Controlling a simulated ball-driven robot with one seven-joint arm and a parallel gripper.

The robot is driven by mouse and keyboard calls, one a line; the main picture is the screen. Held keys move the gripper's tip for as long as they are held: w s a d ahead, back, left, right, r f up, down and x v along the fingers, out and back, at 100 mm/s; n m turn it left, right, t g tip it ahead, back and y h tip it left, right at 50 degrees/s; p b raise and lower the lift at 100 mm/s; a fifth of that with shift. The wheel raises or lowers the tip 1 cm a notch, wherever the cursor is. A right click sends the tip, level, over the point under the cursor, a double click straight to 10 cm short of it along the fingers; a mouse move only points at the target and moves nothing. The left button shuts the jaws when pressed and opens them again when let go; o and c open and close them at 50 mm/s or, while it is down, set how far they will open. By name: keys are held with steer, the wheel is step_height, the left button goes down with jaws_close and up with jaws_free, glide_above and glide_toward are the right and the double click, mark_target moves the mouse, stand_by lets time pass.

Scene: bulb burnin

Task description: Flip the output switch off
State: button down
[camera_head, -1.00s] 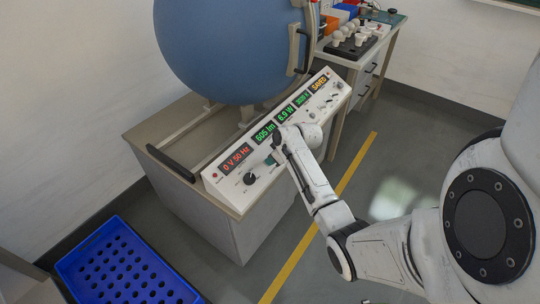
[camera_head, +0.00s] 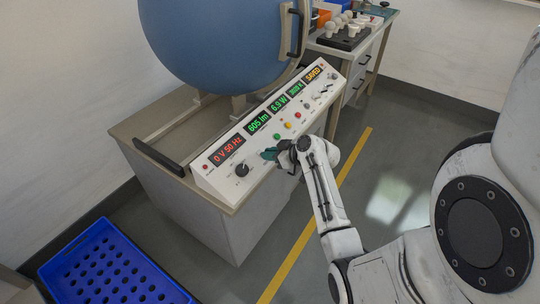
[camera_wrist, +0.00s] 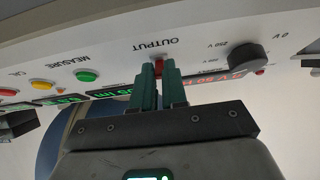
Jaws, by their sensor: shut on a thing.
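The output switch (camera_wrist: 158,66) is a small red part under the label OUTPUT on the white sloping front panel (camera_head: 206,176). In the wrist view, the teal fingertips of my gripper (camera_wrist: 160,76) are closed around it. In the head view, my gripper (camera_head: 271,154) is at the panel's lower front edge and the switch is hidden there. The red display (camera_head: 228,149) reads 0 V 50 Hz. Green displays read 605 lm (camera_head: 259,123) and 6.9 W (camera_head: 280,104). An orange display (camera_head: 313,73) reads SAVED.
A black voltage knob (camera_head: 242,170) is left of my gripper in the head view. Green (camera_head: 277,136), yellow (camera_head: 287,125) and red (camera_head: 298,115) buttons sit nearby. A large blue sphere (camera_head: 215,45) stands behind. A blue crate (camera_head: 110,270) is on the floor, left.

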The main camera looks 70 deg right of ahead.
steer(key=c, duration=1.2)
jaws_free()
steer(key=shift+o, duration=0.2)
steer(key=v, duration=1)
steer(key=shift+s+r, duration=0.2)
steer(key=shift+s, duration=0.1)
steer(key=w+a+f+n+g+y+p, duration=0.1)
steer(key=w+a+f+g+y, duration=0.15)
steer(key=a, duration=0.85)
steer(key=w+a+f+n+g+y+p, duration=0.1)
steer(key=a+f+g+y, duration=0.15)
steer(key=a, duration=0.75)
steer(key=s+a+r+g+h+p, duration=0.1)
steer(key=s+a+g+h+p, duration=0.1)
steer(key=s+a+g, duration=0.3)
steer(key=s+a, duration=0.3)
steer(key=a, duration=0.3)
steer(key=shift+s+a+r+g, duration=0.25)
steer(key=shift+s+r+g, duration=0.05)
steer(key=shift+r+g, duration=0.1)
